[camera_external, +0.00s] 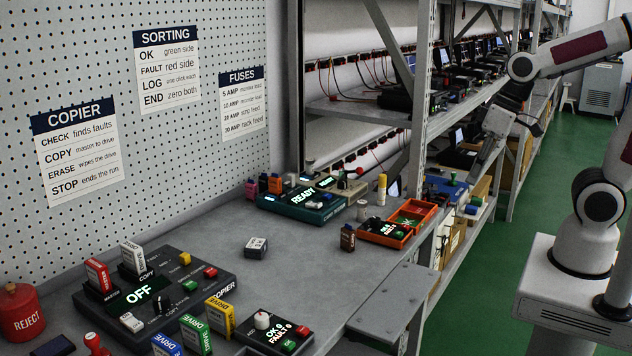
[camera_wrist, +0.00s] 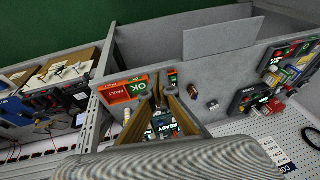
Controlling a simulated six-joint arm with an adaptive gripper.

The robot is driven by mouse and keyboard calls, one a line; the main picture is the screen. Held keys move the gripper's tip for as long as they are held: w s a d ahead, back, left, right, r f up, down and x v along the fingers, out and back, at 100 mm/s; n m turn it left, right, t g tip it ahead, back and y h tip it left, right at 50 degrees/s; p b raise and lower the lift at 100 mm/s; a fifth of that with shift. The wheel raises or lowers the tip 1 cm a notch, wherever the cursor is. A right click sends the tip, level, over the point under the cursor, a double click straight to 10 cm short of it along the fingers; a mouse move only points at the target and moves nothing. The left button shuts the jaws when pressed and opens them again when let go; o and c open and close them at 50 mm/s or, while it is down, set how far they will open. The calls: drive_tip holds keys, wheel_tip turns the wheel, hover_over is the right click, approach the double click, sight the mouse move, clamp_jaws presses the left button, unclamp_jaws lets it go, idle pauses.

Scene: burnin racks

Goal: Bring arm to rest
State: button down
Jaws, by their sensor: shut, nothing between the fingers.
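My gripper (camera_external: 480,162) hangs from my raised arm at the right, in the external view. It is in the air beyond the right end of the workbench (camera_external: 310,262), in front of the shelving rack. In the wrist view my gripper's fingers (camera_wrist: 157,92) point at the bench and tilt towards each other. They hold nothing. The bench, the orange tray and the teal READY box show below and between them, apart from the fingers. The exact gap at the fingertips is too small to make out.
The copier unit (camera_external: 155,290) reads OFF on the bench, with drives before it. The READY box (camera_external: 302,204) and the orange tray (camera_external: 425,213) stand at the back right. Metal shelves (camera_external: 422,70) with devices line the aisle. The green floor (camera_external: 540,180) is clear between rack and base.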

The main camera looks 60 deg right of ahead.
drive_tip(key=s+d+r+t+h, duration=0.1)
drive_tip(key=s+d+r+t, duration=0.1)
drive_tip(key=s+d+r, duration=0.2)
drive_tip(key=shift+s+d+m+h, duration=0.3)
drive_tip(key=shift+s+d+h, duration=0.1)
drive_tip(key=shift+s+d, duration=0.9)
drive_tip(key=shift+w, duration=0.1)
idle(0.4)
